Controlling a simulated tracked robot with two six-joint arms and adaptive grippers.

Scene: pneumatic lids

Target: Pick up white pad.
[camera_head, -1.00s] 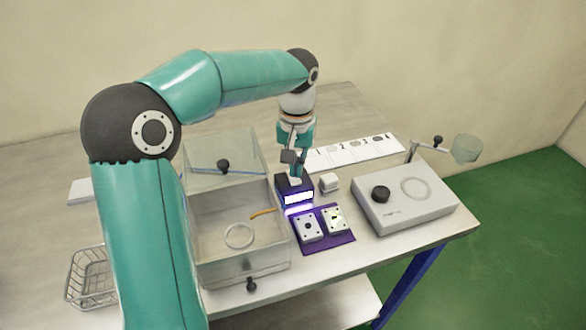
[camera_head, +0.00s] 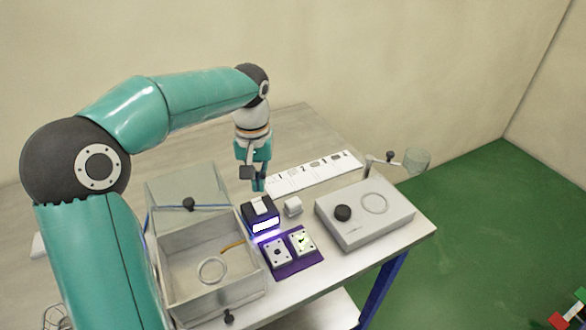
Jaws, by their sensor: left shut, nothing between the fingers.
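A small white block (camera_head: 293,206) sits on the table just right of a dark device (camera_head: 262,222) with a lit front. Another small white piece (camera_head: 261,205) lies on top of that device. I cannot tell which of the two is the white pad. My left gripper (camera_head: 259,187) points down behind and above the dark device, close to the white piece but apparently apart from it. It is shut and empty. My right gripper is not in view.
A purple mat (camera_head: 294,268) with two square white plates lies in front of the device. A clear open box (camera_head: 215,296) stands left. A grey box (camera_head: 375,235) with a black knob stands right. A numbered white strip (camera_head: 312,172) lies behind.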

